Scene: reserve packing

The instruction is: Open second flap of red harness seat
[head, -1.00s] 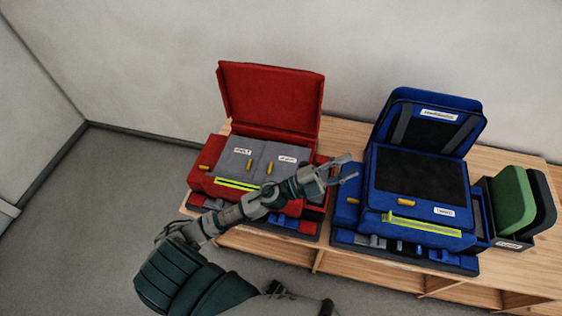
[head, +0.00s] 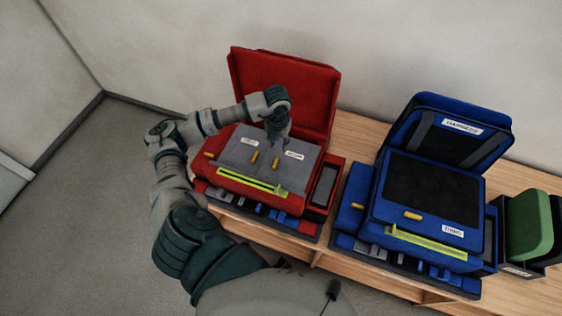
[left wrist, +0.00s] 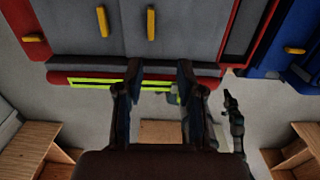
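The red harness seat (head: 255,202) stands on the wooden bench, its red back panel (head: 285,88) raised. Inside lie two flat grey flaps, left (head: 236,146) and right (head: 303,166), with white labels. Yellow tabs (head: 254,156) and (head: 276,162) stand up near the middle; they also show in the left wrist view (left wrist: 102,21) and (left wrist: 151,23). My left gripper (head: 279,138) points down above the grey flaps and partly hides them. In the left wrist view its fingers (left wrist: 160,72) are apart with nothing between them. A dark jointed shape (left wrist: 234,120) may be my right arm.
A blue case (head: 428,190) with its lid raised stands close on the right. Beyond it is a dark holder with a green pad (head: 528,225). A wall is close behind the bench (head: 360,130). Open floor (head: 75,200) lies to the left.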

